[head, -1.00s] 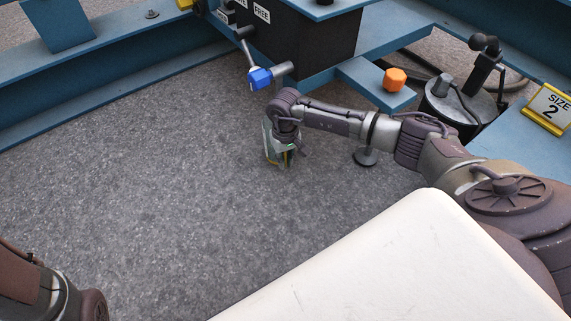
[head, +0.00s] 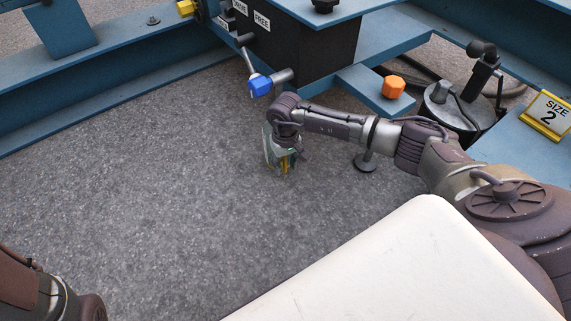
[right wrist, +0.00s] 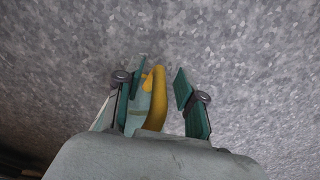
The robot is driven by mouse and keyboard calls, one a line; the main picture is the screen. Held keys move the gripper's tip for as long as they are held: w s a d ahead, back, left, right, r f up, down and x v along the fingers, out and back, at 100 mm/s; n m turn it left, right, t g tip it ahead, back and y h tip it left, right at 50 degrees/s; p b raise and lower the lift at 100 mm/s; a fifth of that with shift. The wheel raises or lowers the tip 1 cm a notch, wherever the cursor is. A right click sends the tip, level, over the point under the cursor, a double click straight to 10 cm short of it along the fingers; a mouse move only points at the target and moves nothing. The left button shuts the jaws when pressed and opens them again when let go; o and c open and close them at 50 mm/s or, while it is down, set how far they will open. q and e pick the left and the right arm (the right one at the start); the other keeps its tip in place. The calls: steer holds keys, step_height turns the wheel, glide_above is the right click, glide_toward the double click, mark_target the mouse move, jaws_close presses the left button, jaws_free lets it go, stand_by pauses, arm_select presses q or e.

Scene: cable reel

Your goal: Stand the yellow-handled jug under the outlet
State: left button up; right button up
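The yellow-handled jug shows in the right wrist view, with its curved yellow handle (right wrist: 157,100) between my right gripper's (right wrist: 163,78) two green finger pads. The pads stand apart, with a clear gap between the handle and the right pad. Part of the pale jug body (right wrist: 138,114) shows beside the left pad; the rest is hidden. In the head view, my right gripper (head: 284,160) is low over the grey floor, and yellow shows at its fingers. A short grey pipe (head: 283,76), which looks like the outlet, sticks out of the black box. My left gripper is out of view.
A blue-handled lever (head: 260,85) hangs beside the pipe, close to my right wrist. A blue frame with an orange knob (head: 394,87) and a grey canister (head: 450,105) lies behind my right arm. The floor (head: 150,190) at left is clear.

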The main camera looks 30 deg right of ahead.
step_height(320, 180, up, 12)
steer(key=p, duration=0.7)
steer(key=shift+f+p, duration=0.25)
steer(key=shift+p, duration=0.1)
